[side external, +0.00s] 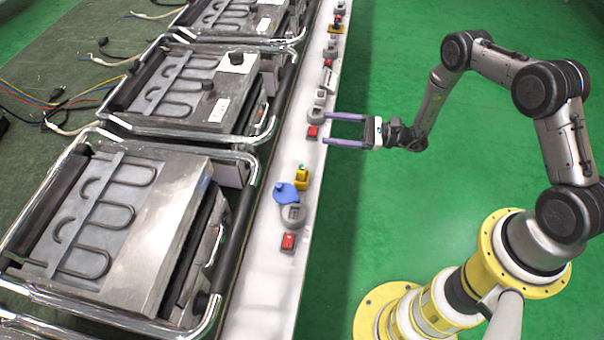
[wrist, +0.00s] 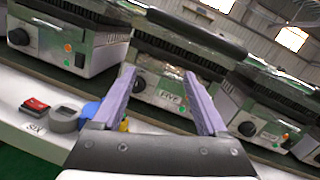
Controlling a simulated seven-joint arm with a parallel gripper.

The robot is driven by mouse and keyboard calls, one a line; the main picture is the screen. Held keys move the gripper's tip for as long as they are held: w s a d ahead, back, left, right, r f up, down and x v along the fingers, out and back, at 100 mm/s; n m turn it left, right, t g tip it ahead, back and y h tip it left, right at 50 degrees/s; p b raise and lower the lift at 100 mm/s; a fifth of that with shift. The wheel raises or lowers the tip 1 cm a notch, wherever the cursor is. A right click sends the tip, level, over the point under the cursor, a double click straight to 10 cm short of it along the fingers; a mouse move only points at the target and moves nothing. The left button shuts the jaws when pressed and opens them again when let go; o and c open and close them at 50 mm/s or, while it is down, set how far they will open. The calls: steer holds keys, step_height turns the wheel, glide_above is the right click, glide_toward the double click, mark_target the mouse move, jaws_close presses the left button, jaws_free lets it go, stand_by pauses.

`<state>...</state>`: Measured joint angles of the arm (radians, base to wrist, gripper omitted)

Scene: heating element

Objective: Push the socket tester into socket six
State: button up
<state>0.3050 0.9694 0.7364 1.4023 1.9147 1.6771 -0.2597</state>
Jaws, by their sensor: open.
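A blue piece with a rounded flat body, which looks like the socket tester (side external: 284,192), is on the white ledge beside a round grey socket (side external: 293,215); I cannot tell whether it touches the socket. In the wrist view the grey socket (wrist: 64,120) sits behind a label reading SIX (wrist: 37,128). The blue piece (wrist: 90,110) shows there too, partly hidden by my left finger. My gripper (side external: 324,128) has two purple fingers, spread wide and empty. It is at the ledge's right edge, farther up the row than the blue piece. The wrist view shows its fingertips (wrist: 158,74) apart.
A red switch (side external: 288,242) is beside socket six, and a yellow block with a green top (side external: 302,179) stands behind the blue piece. Another grey socket and red switch (side external: 313,132) are near my fingertips. Contact grills (side external: 130,210) line the left. Green floor (side external: 400,210) is open at right.

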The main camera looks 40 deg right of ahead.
mark_target(306, 171)
steer(key=s+f+m+t+h, duration=0.1)
steer(key=s+f+m, duration=0.25)
steer(key=f, duration=0.35)
steer(key=s+f+m+h, duration=0.2)
steer(key=s+f, duration=0.2)
steer(key=f, duration=0.3)
steer(key=shift+n, duration=0.25)
steer(key=x, duration=0.7)
steer(key=shift+w+r, duration=0.3)
steer(key=shift+w, duration=0.1)
steer(key=shift+f+x, duration=0.2)
steer(key=shift+x, duration=2.55)
steer(key=shift+w+d, duration=0.15)
steer(key=shift+d, duration=0.1)
jaws_close()
